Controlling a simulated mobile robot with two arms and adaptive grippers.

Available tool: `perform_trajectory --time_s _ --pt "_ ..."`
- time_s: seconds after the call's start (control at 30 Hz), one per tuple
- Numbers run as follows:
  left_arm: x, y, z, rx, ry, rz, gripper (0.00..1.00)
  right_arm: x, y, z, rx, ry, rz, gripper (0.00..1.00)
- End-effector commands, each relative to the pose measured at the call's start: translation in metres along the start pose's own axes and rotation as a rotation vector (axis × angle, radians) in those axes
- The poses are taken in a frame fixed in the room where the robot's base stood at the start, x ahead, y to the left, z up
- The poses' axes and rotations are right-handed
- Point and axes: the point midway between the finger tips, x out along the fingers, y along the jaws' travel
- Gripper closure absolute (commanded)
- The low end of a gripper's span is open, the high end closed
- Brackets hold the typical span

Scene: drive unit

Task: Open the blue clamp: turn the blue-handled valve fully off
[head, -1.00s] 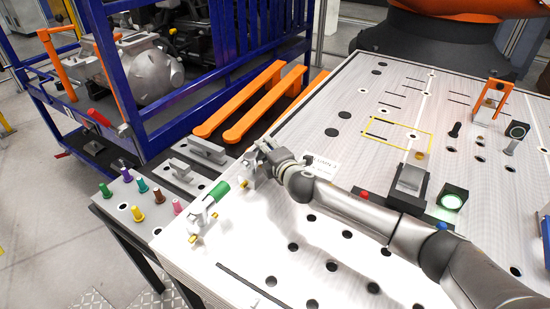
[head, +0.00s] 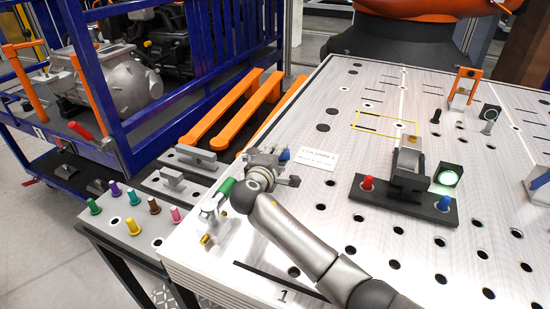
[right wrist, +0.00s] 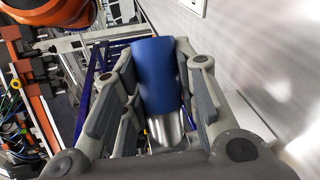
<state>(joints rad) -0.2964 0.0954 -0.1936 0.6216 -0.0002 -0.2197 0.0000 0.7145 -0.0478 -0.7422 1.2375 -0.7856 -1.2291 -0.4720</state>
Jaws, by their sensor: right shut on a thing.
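The gripper and wrist hide most of the clamp body in the head view. How far the valve is turned cannot be told. My left gripper is not in view.
A green-handled clamp (head: 226,186) stands close to my right wrist. A black base with a red button (head: 367,183) and a lit green lamp (head: 447,178) is to the right. Coloured pegs (head: 133,197) stand on the lower side shelf. The table's front middle is mostly clear.

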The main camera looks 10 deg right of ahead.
Motion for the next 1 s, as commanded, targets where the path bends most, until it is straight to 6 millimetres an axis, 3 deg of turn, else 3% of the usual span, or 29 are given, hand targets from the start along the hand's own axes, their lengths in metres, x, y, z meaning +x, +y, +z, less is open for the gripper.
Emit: perform_trajectory --time_s 0.2,0.83,0.87,1.0 --pt "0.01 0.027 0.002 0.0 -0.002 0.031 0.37 -0.005 -0.003 0.001 0.024 -0.091 -0.012 1.0" --pt "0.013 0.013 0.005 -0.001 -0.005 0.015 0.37 -0.008 -0.002 0.004 0.036 -0.139 -0.017 1.0" --pt "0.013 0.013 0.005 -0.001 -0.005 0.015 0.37 -0.008 -0.002 0.004 0.036 -0.139 -0.017 0.71" --pt "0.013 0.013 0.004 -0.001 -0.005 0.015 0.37 -0.008 -0.002 0.004 0.036 -0.139 -0.017 0.53"
